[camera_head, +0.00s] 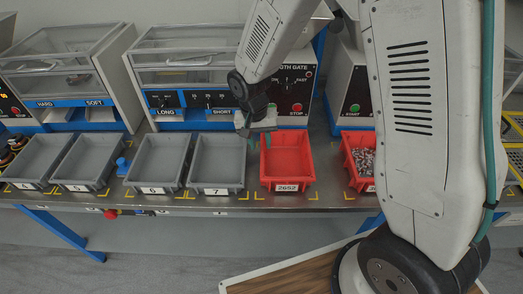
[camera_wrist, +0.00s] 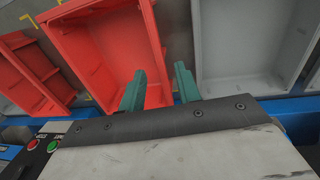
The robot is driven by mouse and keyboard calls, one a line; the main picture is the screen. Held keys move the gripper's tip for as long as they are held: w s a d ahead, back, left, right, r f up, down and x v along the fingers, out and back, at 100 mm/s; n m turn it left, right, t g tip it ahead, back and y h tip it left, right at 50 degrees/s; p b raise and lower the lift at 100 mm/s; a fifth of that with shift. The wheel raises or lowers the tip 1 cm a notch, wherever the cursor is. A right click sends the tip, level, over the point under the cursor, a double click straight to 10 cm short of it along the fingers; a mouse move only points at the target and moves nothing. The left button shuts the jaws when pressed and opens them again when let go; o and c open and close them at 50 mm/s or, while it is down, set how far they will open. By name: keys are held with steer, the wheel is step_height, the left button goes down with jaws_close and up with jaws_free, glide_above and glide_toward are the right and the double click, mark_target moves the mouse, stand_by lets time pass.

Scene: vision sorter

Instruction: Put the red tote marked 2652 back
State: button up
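The red tote marked 2652 (camera_head: 287,184) stands upright on the bench, and it looks empty. It also fills the upper left of the wrist view (camera_wrist: 100,48). My gripper (camera_head: 258,133) is at the tote's back left corner. Its two teal fingers are apart with nothing between them that I can see held. In the wrist view my gripper (camera_wrist: 160,88) has one finger over the tote's side and the other over the gap beside the grey tote. I cannot tell whether either finger touches the rim.
Grey tote 7 (camera_head: 217,188) stands left of the red one, with grey tote 6 (camera_head: 155,187) beyond. A second red tote (camera_head: 350,178) holding metal parts stands to the right, partly behind my arm. Machines with a button panel (camera_head: 292,95) line the back. Yellow corner marks are on the bench.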

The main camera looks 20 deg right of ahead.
steer(key=s+d+r, duration=0.2)
steer(key=s+r, duration=0.1)
steer(key=r, duration=0.4)
steer(key=s+d+r+n, duration=0.1)
steer(key=s+d+r, duration=0.1)
steer(key=s+r, duration=0.3)
steer(key=s+d+r, duration=0.2)
steer(key=r, duration=0.6)
steer(key=s+d+r+n, duration=0.1)
steer(key=s+d+r, duration=0.1)
steer(key=s, duration=0.5)
steer(key=s+d+r+n+t+y, duration=0.1)
steer(key=s+r, duration=0.2)
steer(key=s, duration=0.5)
steer(key=shift+s+d+n+t, duration=0.25)
steer(key=shift+d+n+t, duration=0.05)
steer(key=shift+d, duration=0.1)
steer(key=shift+d, duration=0.1)
